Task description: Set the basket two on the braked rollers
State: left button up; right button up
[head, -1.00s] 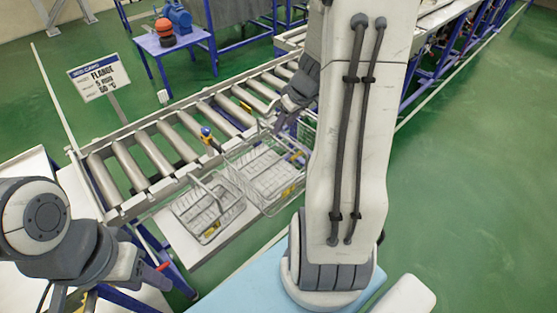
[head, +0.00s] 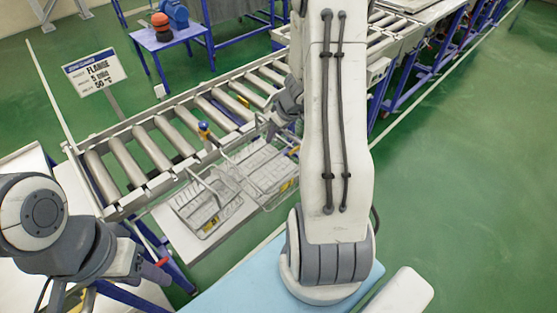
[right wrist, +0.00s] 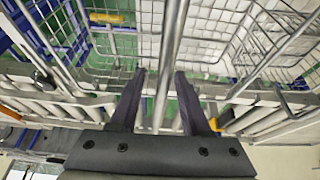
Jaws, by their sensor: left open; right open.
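Two wire baskets stand side by side on a white shelf in front of the rollers in the head view: a left basket (head: 207,207) and a right basket (head: 268,172). Both have yellow tags; I cannot read which is basket two. The roller conveyor (head: 172,136) runs behind them. My right gripper (head: 268,128) is over the back of the right basket, partly hidden by my arm. In the right wrist view its fingers (right wrist: 161,73) are open, with a metal bar (right wrist: 172,45) passing between them. My left gripper (head: 68,293) is open at the bottom left, partly cut off.
A blue-topped lever (head: 204,128) rises at the conveyor's front edge. A small table (head: 165,38) holds orange and blue things at the back. Green floor is clear at the right.

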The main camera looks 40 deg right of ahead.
jog(key=shift+f+b, duration=0.2)
jog(key=shift+b, duration=0.3)
dwell(0.6)
jog(key=shift+c, duration=0.4)
grip_shut()
dwell(1.1)
